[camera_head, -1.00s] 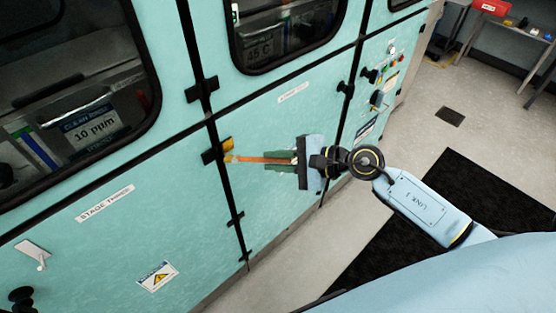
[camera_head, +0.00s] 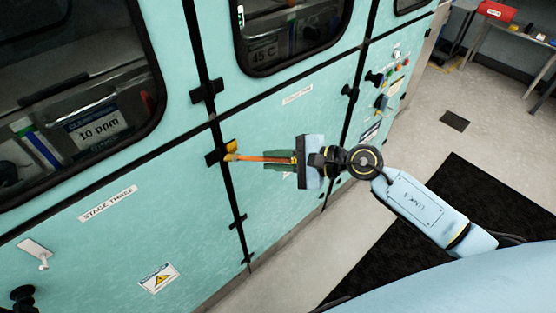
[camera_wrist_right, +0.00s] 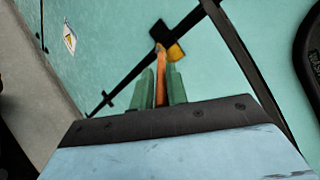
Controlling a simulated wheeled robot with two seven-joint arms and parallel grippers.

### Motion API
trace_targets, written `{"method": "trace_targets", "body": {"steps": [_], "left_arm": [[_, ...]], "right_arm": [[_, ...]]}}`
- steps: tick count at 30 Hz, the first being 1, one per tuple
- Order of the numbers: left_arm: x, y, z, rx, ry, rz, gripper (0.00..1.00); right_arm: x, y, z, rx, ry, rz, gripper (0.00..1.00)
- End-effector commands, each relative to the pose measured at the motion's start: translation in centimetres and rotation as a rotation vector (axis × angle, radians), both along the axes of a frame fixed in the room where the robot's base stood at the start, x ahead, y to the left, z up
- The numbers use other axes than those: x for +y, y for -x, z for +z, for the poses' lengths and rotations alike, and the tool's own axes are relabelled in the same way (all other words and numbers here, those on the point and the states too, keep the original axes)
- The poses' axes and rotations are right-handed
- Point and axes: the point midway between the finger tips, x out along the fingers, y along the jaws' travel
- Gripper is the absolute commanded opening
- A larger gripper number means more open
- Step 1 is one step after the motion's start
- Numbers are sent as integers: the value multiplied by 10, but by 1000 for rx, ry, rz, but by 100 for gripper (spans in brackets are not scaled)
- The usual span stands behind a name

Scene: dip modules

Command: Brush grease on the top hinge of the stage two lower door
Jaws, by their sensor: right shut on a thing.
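My right gripper (camera_head: 282,160) is shut on the orange handle of a grease brush (camera_head: 258,158), held roughly level in front of the stage two lower door (camera_head: 285,125). The brush tip is at the top hinge (camera_head: 217,154), a black hinge with a yellow-orange patch on it, on the door's left edge. The wrist view shows the brush (camera_wrist_right: 161,75) between the green fingers, its tip overlapping the hinge (camera_wrist_right: 160,33). Whether the bristles touch it is hard to tell. My left gripper is not in view.
The stage three panel (camera_head: 90,240) with a white latch (camera_head: 35,251) lies to the left. Further black hinges (camera_head: 238,221) sit lower on the same seam. Knobs and buttons (camera_head: 385,85) are at the right. A workbench with a red box (camera_head: 497,11) stands far right, with open floor before it.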

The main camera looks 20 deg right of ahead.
Motion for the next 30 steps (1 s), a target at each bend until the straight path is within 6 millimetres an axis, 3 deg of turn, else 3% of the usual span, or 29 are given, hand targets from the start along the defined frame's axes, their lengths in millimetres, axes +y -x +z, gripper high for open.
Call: {"method": "trace_targets", "body": {"steps": [13,30], "left_arm": [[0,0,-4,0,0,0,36],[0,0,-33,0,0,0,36]], "right_arm": [[0,-6,0,-1,1,0,0],[-31,-16,-2,-1,2,-1,0]]}}
